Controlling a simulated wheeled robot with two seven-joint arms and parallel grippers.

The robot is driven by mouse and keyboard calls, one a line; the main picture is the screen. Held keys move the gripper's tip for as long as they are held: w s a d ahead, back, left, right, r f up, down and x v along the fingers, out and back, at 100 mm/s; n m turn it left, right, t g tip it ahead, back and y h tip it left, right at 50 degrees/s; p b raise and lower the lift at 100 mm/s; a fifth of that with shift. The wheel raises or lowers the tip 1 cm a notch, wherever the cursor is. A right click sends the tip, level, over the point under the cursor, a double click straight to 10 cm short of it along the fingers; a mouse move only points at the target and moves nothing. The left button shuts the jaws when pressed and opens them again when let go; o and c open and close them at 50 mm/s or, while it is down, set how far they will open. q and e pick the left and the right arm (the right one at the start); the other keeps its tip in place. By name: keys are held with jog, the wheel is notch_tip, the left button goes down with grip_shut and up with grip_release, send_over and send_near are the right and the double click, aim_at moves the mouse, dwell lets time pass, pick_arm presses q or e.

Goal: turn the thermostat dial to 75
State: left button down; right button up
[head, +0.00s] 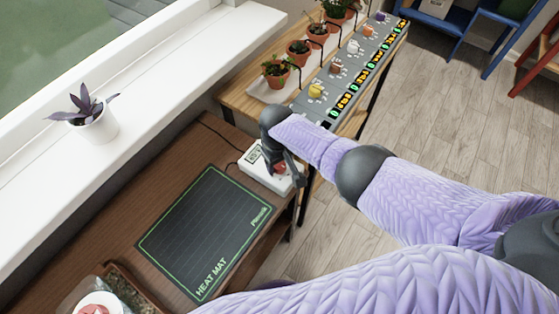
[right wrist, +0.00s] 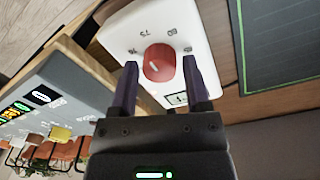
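The thermostat is a white box (head: 254,160) on the wooden table, at the right of the heat mat; it also shows in the right wrist view (right wrist: 195,25). Its round red dial (right wrist: 160,62) has a white pointer mark tilted to the upper left. A printed 75 is above the dial and an 80 is to its right; the exact reading is unclear. My right gripper (right wrist: 160,68) is open, with one fingertip on each side of the dial and small gaps showing. In the head view the right gripper (head: 282,166) partly covers the dial. My left gripper is out of view.
A dark heat mat (head: 205,225) lies on the table. A grey panel (head: 352,68) with several coloured knobs and displays stands by potted plants (head: 275,70) beyond the thermostat. A potted purple plant (head: 98,125) sits on the white sill. A tray (head: 128,290) is at the lower left.

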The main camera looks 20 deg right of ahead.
aim_at(278, 166)
jog(key=shift+o, duration=0.9)
jog(key=r+p, duration=0.6)
jog(key=r, duration=0.3)
jog(key=shift+a+r, duration=0.1)
jog(key=shift+a, duration=0.1)
jog(key=shift+r, duration=0.35)
